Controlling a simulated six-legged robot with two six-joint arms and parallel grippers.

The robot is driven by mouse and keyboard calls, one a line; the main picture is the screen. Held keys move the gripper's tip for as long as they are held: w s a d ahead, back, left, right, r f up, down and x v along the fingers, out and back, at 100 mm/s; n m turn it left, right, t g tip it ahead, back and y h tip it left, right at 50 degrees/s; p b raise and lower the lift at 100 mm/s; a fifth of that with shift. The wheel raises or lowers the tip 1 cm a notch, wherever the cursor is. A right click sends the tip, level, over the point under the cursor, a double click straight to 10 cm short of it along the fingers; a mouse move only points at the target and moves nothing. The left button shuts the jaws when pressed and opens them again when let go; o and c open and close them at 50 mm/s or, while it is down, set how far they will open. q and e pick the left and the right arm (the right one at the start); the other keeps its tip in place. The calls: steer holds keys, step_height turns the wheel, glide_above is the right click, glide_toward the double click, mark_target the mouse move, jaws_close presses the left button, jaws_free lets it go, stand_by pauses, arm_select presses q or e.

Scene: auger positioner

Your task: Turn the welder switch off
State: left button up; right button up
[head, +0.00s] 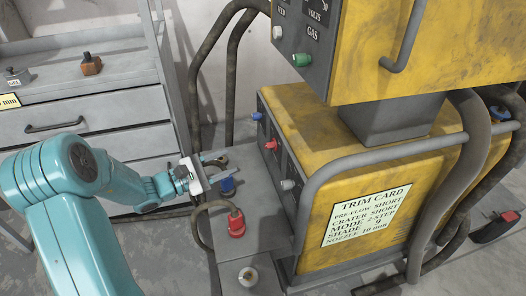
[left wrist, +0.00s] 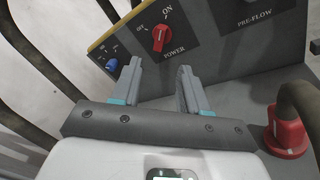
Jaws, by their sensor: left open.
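The welder (head: 310,135) is a yellow machine with a dark front panel. Its red POWER knob (left wrist: 160,38) has OFF marked at its upper left and ON at its upper right. The knob stands roughly upright, its white mark seeming nearer ON. In the head view the red knob (head: 271,145) is on the panel's left-facing side. My left gripper (head: 216,160) is open and empty, apart from the panel and facing it. In the left wrist view its fingertips (left wrist: 160,68) are spread just below the knob. My right gripper is not in view.
A blue knob (left wrist: 112,66) sits left of the red one; a grey knob (head: 288,185) is on the panel. A blue plug (head: 227,185) and a red cabled plug (head: 236,225) stand on the grey ledge by my gripper. Dark tube rails (head: 196,80) rise behind. A drawer cabinet (head: 80,110) stands left.

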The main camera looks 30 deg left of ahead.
mark_target(266, 146)
arm_select(q)
steer(key=b+x, duration=0.2)
steer(key=x, duration=0.8)
steer(key=shift+w+d+f, duration=0.1)
steer(key=shift+w+d, duration=0.05)
steer(key=shift+w, duration=0.05)
steer(key=shift+w+d, duration=0.2)
steer(key=shift+w, duration=0.3)
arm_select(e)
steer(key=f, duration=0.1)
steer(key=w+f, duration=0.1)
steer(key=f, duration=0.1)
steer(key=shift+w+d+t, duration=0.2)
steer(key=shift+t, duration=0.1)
arm_select(q)
jaws_close()
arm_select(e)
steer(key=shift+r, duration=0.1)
